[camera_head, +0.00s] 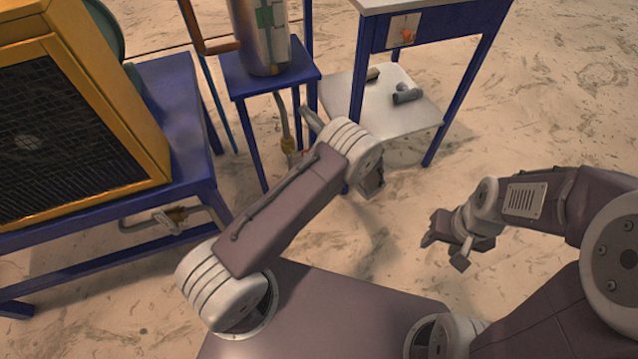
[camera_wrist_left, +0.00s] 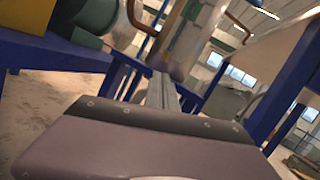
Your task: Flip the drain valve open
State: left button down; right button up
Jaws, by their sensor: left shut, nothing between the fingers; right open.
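A pipe with a brass-coloured valve (camera_head: 288,145) hangs under the small blue stand; a small reddish part shows beside it. I take this for the drain valve; its lever position is too small to tell. My left gripper (camera_head: 305,112) points toward the stand's right side, close to the pipe in the picture; contact cannot be told. It is shut and empty, partly hidden behind my left arm. It also shows in the left wrist view (camera_wrist_left: 161,88), where the valve is not clearly visible. My right gripper (camera_head: 445,252) is open and empty over bare floor at the right.
A metal cylinder (camera_head: 262,40) stands on the small blue stand (camera_head: 238,82). At left, a yellow-framed unit (camera_head: 150,150) sits on a blue table with another pipe fitting (camera_head: 177,215) below. A blue-legged table (camera_head: 440,20) has a low shelf (camera_head: 425,112) with grey pieces. Floor at right is clear.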

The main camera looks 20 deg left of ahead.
pick_arm(q)
jog(key=s+d+f+m+t+h+b, duration=0.1)
jog(key=f+b, duration=0.3)
jog(key=f, duration=0.6)
jog(key=s+d+f+m+t+h+b, duration=0.1)
jog(key=d+f+m+b, duration=0.3)
jog(key=f, duration=0.6)
jog(key=s+d+f+m+t+h+b, duration=0.2)
jog(key=f+b, duration=0.4)
jog(key=f, duration=0.5)
jog(key=shift+d+t+h, duration=0.6)
jog(key=shift+d+t, duration=0.1)
jog(key=shift+d, duration=0.05)
pick_arm(e)
notch_tip(320, 180, down, 18)
jog(key=shift+s+r, duration=0.15)
jog(key=shift+s, duration=0.15)
jog(key=shift+a, duration=0.1)
